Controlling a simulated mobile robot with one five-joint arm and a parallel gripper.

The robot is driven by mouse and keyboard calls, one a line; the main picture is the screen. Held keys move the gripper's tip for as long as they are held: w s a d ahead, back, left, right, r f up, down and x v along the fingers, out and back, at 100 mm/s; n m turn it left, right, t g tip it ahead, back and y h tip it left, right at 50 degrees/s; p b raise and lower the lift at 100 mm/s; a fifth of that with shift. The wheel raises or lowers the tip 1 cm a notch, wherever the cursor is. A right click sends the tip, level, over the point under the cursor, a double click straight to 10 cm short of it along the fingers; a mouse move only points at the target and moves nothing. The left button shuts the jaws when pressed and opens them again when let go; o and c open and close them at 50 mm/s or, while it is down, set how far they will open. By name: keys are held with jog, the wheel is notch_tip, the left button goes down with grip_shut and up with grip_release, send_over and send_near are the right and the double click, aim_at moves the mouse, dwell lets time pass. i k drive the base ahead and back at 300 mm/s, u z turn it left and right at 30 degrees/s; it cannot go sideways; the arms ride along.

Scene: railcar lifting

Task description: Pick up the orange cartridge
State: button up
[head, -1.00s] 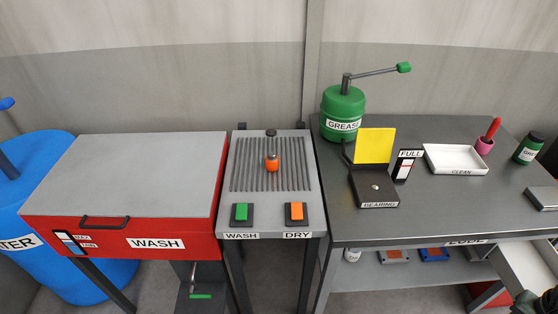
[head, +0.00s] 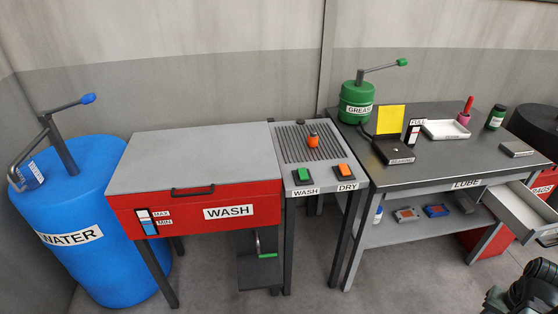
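A small upright orange piece with a dark top (head: 313,139) stands on the slotted top of the wash/dry stand (head: 290,158). It looks like the orange cartridge, though it is small in the picture. My dark arm end (head: 522,290) shows at the lower right corner, far from the orange piece and cut off by the edge. I cannot make out its fingertips or anything held.
The red wash tub (head: 246,200) has its grey lid down. A blue water barrel (head: 84,250) stands at the left. The lube table (head: 450,165) holds a green grease pump (head: 357,98), and its drawer (head: 520,208) is pulled out. Open floor lies in front.

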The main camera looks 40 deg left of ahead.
aim_at(313, 137)
jog(key=k, duration=0.75)
jog(key=u, duration=1.9)
jog(key=i, duration=1.05)
